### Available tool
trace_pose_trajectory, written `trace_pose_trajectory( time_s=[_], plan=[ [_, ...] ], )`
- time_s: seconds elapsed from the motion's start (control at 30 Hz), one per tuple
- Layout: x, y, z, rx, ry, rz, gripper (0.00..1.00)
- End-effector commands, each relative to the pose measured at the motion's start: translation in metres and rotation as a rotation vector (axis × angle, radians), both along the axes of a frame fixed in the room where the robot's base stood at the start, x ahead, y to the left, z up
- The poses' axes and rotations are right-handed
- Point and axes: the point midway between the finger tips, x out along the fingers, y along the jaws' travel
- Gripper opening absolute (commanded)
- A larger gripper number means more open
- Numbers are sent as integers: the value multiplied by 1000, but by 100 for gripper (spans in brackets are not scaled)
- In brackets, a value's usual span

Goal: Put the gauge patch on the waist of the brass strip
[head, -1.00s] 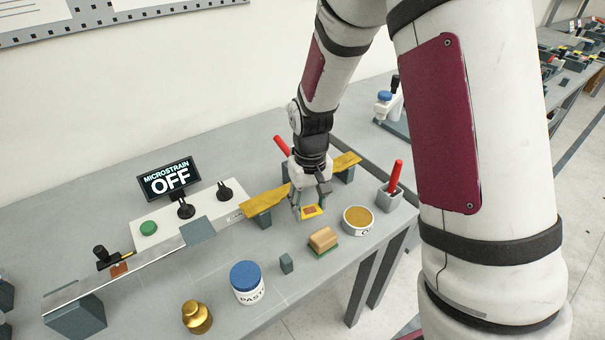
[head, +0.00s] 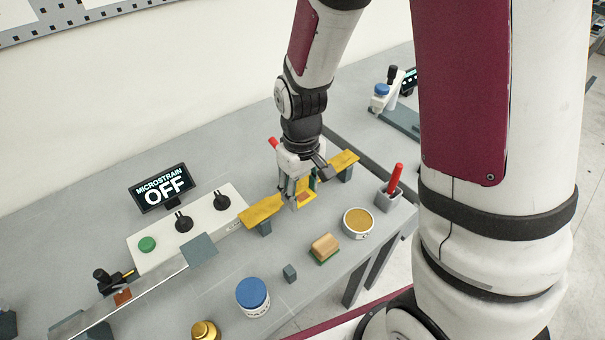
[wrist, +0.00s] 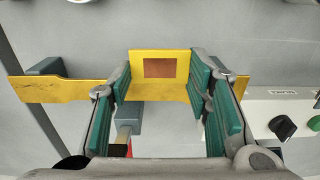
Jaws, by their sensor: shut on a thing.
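The gauge patch, a yellow piece with a brown rectangle (wrist: 160,68), sits between my gripper's teal-padded fingertips (wrist: 157,80). My gripper (head: 300,192) is shut on it. The patch also shows in the head view (head: 307,197). The brass strip (wrist: 45,90) runs left to right beneath the fingers, and its left end shows in the head view (head: 262,209). In the wrist view the patch overlaps the upper edge of the strip's middle. The fingers hide part of the waist. I cannot tell whether the patch touches the strip.
A red-handled tool (head: 273,143) stands behind the strip, another (head: 395,178) in a grey cup. An open round tin (head: 358,221), a wooden-backed block (head: 325,247), a small grey block (head: 289,273) and a blue-lidded jar (head: 252,295) stand in front. The meter display (head: 161,187) reads OFF.

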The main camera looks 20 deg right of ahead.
Motion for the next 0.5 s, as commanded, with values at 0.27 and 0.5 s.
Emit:
trace_pose_trajectory(
  time_s=[0.27, 0.5],
  plan=[
    [58, -25, -6, 0, 0, -4, 34],
    [75, -32, -9, -1, 2, -1, 34]
  ],
)
